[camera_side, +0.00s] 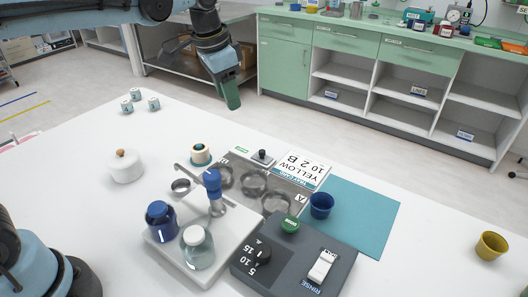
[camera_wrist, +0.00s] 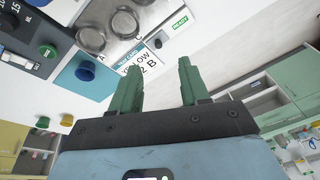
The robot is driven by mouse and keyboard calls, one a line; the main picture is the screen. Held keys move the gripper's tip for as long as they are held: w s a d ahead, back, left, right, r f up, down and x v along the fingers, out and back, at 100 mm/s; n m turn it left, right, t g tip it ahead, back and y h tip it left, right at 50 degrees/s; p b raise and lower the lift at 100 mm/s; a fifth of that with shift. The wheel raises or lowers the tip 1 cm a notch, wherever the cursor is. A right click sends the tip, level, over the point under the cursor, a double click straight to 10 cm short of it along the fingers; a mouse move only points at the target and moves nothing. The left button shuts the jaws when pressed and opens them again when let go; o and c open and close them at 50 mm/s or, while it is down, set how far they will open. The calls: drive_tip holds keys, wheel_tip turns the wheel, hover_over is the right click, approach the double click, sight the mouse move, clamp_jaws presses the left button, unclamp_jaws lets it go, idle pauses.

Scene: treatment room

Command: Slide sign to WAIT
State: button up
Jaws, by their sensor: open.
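The sign (camera_side: 244,151) is a small white plate lying on the white table behind the grey tray. It has a green label, which reads READY in the wrist view (camera_wrist: 180,22). A dark knob (camera_side: 263,156) stands on a plate at the right end of the sign; it also shows in the wrist view (camera_wrist: 158,43). No WAIT lettering is visible. My gripper (camera_side: 231,97) has green fingers and is high above and beyond the table's far edge, apart from the sign. In the wrist view my gripper (camera_wrist: 157,75) is open with nothing between its fingers.
A tray with several round dishes (camera_side: 254,180) and a YELLOW 10 2 B card (camera_side: 303,170) lie close to the sign. A blue cup (camera_side: 321,205), bottles (camera_side: 161,221) and a grey control box (camera_side: 310,255) stand nearer.

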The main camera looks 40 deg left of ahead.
sight(262, 150)
drive_tip(key=w+d+f+m+g, duration=0.3)
drive_tip(key=w+f, duration=0.3)
drive_tip(key=w, duration=0.2)
wheel_tip(262, 150, down, 12)
drive_tip(key=shift+d+r, duration=0.1)
idle(0.3)
clamp_jaws()
idle(0.4)
